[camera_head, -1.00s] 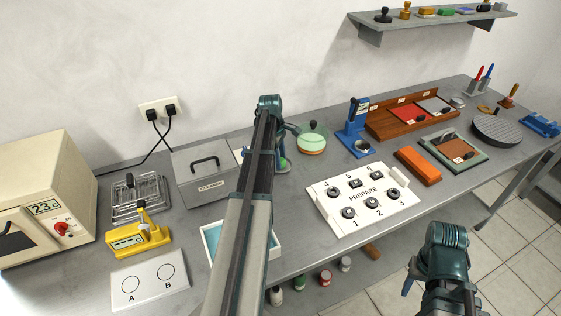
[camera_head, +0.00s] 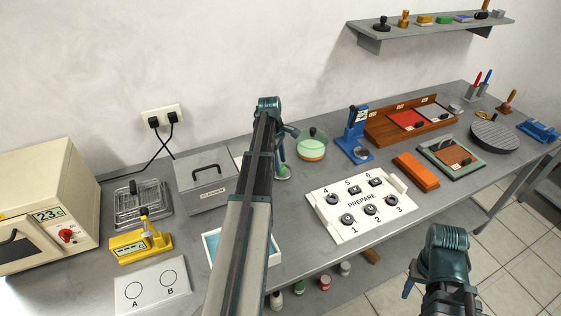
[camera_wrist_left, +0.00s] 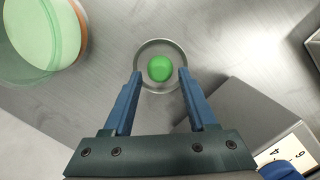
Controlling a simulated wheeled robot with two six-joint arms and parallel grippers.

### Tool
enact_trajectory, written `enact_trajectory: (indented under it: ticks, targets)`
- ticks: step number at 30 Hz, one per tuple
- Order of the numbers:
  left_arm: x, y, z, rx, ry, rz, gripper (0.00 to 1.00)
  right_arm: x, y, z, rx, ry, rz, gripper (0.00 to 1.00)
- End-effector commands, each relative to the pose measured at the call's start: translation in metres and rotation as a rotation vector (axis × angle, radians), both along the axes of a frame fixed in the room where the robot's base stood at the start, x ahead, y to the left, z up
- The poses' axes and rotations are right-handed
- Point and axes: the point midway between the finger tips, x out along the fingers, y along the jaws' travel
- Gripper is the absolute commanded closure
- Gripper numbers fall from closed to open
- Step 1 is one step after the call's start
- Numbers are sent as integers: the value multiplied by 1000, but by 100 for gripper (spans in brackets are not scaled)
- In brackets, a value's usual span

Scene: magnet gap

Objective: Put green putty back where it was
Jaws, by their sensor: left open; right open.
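The green putty (camera_wrist_left: 160,68) is a small round ball in a shallow round metal dish (camera_wrist_left: 147,86) on the grey bench. In the head view the putty (camera_head: 284,168) is partly hidden at my left gripper. My left gripper (camera_wrist_left: 159,76) is open, with its fingertips on either side of the putty and a gap to it on both sides. How high the fingertips are above the dish is hard to tell. My right gripper (camera_head: 411,277) is open in front of the bench, its jaws partly hidden by its arm.
A glass-lidded dish (camera_head: 313,148) stands right of my left gripper. The white PREPARE board (camera_head: 335,221) with numbered black pieces lies nearer the front. An orange block (camera_head: 416,171) lies further right.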

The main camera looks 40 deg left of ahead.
Motion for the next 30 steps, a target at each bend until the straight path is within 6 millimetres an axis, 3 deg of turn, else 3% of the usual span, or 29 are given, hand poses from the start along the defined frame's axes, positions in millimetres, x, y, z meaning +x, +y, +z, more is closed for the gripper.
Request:
enact_trajectory:
  ticks: [1, 15, 21, 30]
  targets:
    - [0, 1, 14, 0, 0, 0, 42, 0, 0, 14, 0, 0, 0, 50]
    - [-3, 11, 84, 0, 0, 0, 42, 0, 0, 84, 0, 0, 1, 50]
    - [-4, 14, 96, 0, 0, 0, 42, 0, 0, 96, 0, 0, 2, 50]
    - [-4, 14, 95, 0, 0, 0, 42, 0, 0, 95, 0, 0, 2, 50]
